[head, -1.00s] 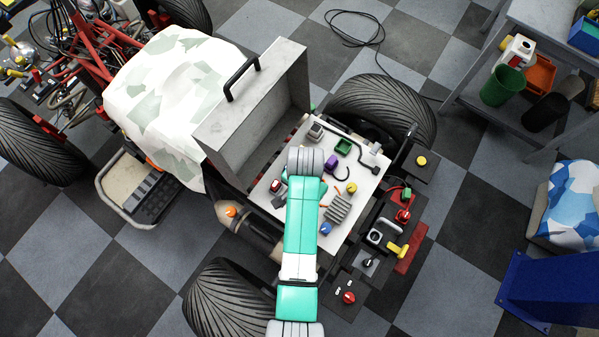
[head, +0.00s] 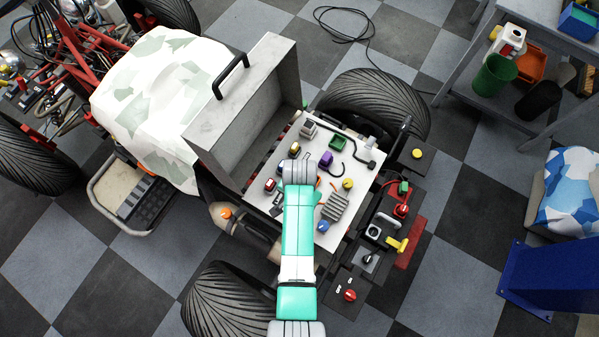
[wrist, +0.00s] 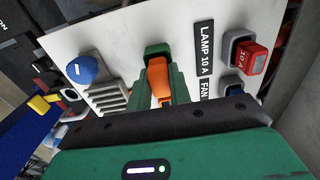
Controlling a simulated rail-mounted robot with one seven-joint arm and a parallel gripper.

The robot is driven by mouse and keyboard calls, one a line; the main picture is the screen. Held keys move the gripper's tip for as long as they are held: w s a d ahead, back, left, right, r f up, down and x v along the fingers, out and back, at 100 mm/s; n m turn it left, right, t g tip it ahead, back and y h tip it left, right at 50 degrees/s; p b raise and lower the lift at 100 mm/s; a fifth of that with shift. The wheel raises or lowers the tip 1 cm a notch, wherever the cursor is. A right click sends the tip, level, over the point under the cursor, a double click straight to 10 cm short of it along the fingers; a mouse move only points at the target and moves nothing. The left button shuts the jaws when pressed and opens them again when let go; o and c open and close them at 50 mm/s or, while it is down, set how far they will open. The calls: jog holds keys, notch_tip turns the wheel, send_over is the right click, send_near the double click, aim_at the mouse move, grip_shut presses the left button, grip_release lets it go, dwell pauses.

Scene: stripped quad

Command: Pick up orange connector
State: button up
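The orange connector (wrist: 158,76) stands on the white panel (wrist: 122,47) in the wrist view. My gripper (wrist: 160,84) has its green fingers apart, one on each side of it. A pale gap shows low down beside the left finger, and the right finger looks close to or against the connector. A dark green piece (wrist: 158,50) shows at the connector's far end; I cannot tell what it is. In the head view my arm's end (head: 298,176) is over the panel (head: 291,153) and hides the fingers and most of the connector.
A blue knob (wrist: 85,69) and grey ribbed block (wrist: 107,97) lie left of the fingers in the wrist view. A red fuse (wrist: 251,58) is at right, past the LAMP label (wrist: 205,46). A raised grey lid (head: 250,105) stands beside the panel in the head view.

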jog(key=shift+r, duration=0.15)
grip_shut()
jog(key=shift+r, duration=0.35)
jog(key=r, duration=0.1)
jog(key=r+p, duration=0.1)
jog(key=r, duration=0.1)
jog(key=shift+s+d+p, duration=0.15)
jog(key=shift+s+p, duration=0.15)
jog(key=s+d+r+p, duration=0.1)
jog(key=s+d, duration=0.5)
jog(key=s, duration=0.8)
jog(key=shift+d+p, duration=0.2)
jog(key=shift+p, duration=0.55)
jog(key=shift+r, duration=0.1)
notch_tip(320, 180, up, 4)
jog(key=p, duration=0.4)
jog(key=shift+p, duration=0.4)
